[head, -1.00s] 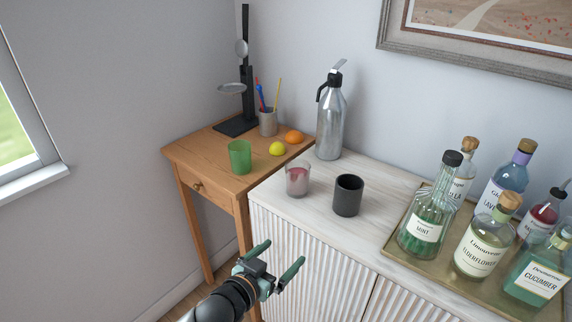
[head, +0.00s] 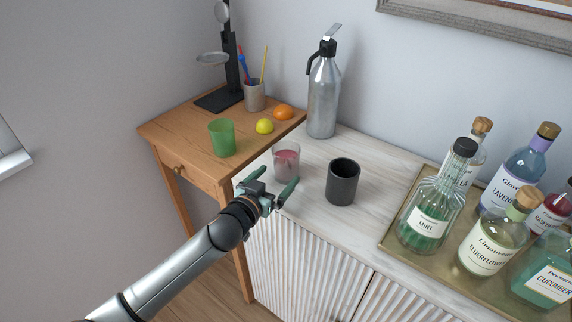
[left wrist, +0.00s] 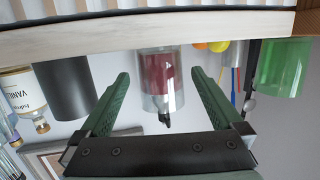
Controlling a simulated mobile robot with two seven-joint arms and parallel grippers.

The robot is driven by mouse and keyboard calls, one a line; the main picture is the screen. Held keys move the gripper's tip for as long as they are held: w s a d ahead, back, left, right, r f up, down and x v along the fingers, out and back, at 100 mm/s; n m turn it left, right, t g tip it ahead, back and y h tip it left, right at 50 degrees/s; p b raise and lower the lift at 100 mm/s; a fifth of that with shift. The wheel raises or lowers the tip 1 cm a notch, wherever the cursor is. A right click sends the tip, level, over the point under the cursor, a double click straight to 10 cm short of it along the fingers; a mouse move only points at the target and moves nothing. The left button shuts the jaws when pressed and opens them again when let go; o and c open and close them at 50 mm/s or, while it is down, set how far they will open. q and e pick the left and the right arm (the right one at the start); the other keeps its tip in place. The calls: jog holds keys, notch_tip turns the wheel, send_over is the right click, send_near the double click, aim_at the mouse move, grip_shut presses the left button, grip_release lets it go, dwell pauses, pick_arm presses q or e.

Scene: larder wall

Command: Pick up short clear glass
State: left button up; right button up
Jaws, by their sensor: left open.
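The short clear glass (head: 286,161) stands upright on the whitewashed cabinet top near its left end, with dark pink content in its lower part. In the left wrist view, where the scene is upside down, the glass (left wrist: 160,82) shows between and beyond the fingers. My left gripper (head: 272,181) is open and empty, just in front of the glass at the cabinet's front edge, with its fingers pointing toward it. The fingers show apart in the left wrist view (left wrist: 158,85). Contact with the glass is not visible. My right gripper is not in view.
A black cup (head: 342,183) stands close to the right of the glass. A steel siphon (head: 323,95) is behind. A green glass (head: 221,138), lemon (head: 264,126) and orange (head: 284,112) sit on the wooden side table (head: 180,130). A bottle tray (head: 396,246) is at right.

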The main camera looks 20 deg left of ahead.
aim_at(281, 170)
pick_arm(q)
jog(key=shift+r+x, duration=0.15)
jog(key=shift+x, duration=1.25)
jog(key=shift+r+x, duration=0.15)
jog(key=shift+x, duration=1.3)
jog(key=shift+c, duration=0.4)
jog(key=c, duration=1.5)
jog(key=shift+w+r, duration=0.1)
jog(key=shift+r, duration=0.05)
grip_shut()
